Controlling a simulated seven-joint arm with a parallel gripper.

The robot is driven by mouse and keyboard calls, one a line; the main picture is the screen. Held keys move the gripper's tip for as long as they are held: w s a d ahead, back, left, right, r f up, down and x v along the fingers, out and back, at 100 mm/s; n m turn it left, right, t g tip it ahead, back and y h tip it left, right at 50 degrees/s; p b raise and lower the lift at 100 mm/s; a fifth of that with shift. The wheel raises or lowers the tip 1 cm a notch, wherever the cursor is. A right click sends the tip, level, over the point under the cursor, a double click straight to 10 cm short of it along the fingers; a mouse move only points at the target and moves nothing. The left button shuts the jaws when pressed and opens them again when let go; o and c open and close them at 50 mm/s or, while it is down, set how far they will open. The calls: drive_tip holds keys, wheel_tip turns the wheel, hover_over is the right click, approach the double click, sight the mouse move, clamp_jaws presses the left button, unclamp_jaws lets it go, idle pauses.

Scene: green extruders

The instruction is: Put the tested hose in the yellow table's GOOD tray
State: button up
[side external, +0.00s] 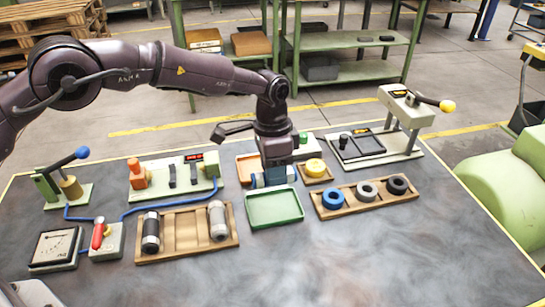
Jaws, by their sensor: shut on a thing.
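My gripper (272,178) points down over the middle of the dark table (380,255) with the yellow edge. It is shut on a short hose (256,181) with blue and pale parts, lying crosswise; the fingers hide its middle. An empty green-rimmed tray (275,222) lies just in front of the gripper. An orange tray (245,163) lies behind it, partly hidden by my gripper. I cannot read a GOOD label on either tray. I cannot tell whether the hose touches a tray.
A wooden rack (184,230) with two cylinders stands left of the green tray. A wooden holder (350,203) with blue, grey and black rings is to its right. Test devices (172,175) and a lever press (405,110) stand behind. The front right tabletop is clear.

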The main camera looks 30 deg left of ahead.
drive_tip(key=shift+f, duration=3.9)
drive_tip(key=o, duration=0.9)
drive_tip(key=shift+c, duration=0.2)
drive_tip(key=r, duration=0.8)
drive_tip(key=w+a+r, duration=0.1)
drive_tip(key=r, duration=0.4)
